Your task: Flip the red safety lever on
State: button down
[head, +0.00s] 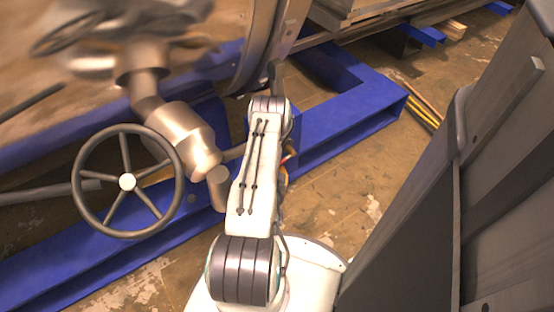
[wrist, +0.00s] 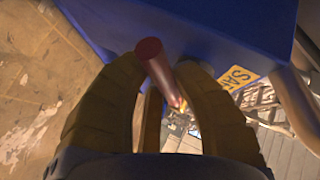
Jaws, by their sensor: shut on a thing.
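The red safety lever (wrist: 152,62) is a dark red cylindrical handle in the wrist view, set against a blue box-like surface (wrist: 210,28). The lever's rounded end sticks out above the fingertips. Its lower part runs down between the fingers and is partly hidden. In the head view I cannot make out the lever or the fingers clearly.
In the head view, a grey handwheel (head: 127,182) and metal piping (head: 186,140) stand left of my arm. A blue frame (head: 345,118) runs behind it. A large grey panel (head: 430,200) closes off the right. Bare floor (head: 345,195) shows between.

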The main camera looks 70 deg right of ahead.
jog(key=shift+w+r, duration=0.2)
jog(key=c, duration=0.9)
grip_release()
jog(key=shift+c, duration=0.2)
jog(key=shift+s+f, duration=0.1)
jog(key=shift+f, duration=0.1)
